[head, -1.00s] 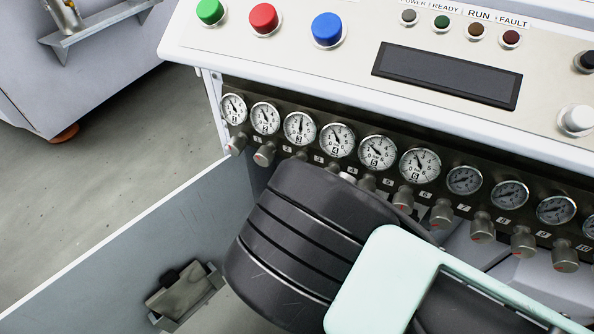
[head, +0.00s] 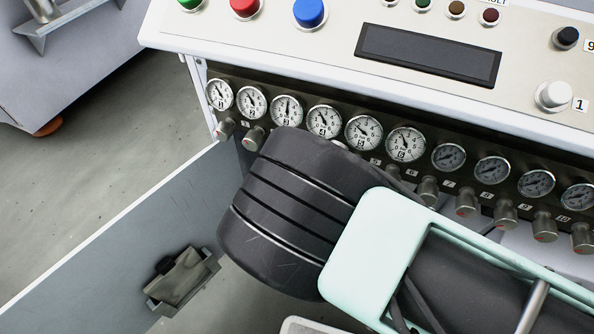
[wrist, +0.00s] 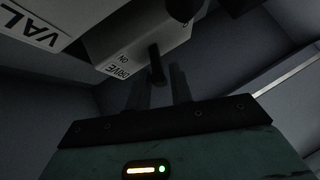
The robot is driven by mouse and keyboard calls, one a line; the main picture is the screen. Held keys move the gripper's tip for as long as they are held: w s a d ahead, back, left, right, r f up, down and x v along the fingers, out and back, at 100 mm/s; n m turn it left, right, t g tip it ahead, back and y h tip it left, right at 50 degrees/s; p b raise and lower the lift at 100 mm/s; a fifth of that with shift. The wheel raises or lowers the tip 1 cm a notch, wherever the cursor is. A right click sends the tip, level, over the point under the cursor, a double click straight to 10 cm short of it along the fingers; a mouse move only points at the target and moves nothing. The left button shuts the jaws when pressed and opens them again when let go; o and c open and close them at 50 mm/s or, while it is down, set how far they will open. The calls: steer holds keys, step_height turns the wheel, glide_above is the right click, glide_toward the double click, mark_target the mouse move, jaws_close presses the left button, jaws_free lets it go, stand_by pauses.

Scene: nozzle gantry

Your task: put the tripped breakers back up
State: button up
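In the wrist view a pale breaker box (wrist: 135,40) marked "DRIVE" and "ON" hangs in the dim cabinet. Its dark lever (wrist: 157,68) sticks out toward my gripper (wrist: 160,88). The two dark fingers stand apart, and the lever's tip shows at the gap between them; whether they touch it I cannot tell. Part of another dark lever or knob (wrist: 184,8) shows at the top edge. Part of a white label reading "VAL" (wrist: 40,28) is at the upper left. In the head view my arm hides the gripper and no breakers show.
In the head view a console (head: 350,75) with buttons spans the top, above a row of gauges (head: 364,132) with knobs under them, close to my arm. A grey panel (head: 110,245) with a small metal bracket (head: 182,280) stands at the lower left. Grey walls close in around the gripper.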

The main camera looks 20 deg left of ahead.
steer(key=p+v, duration=0.5)
steer(key=v, duration=1.2)
steer(key=shift+s, duration=0.1)
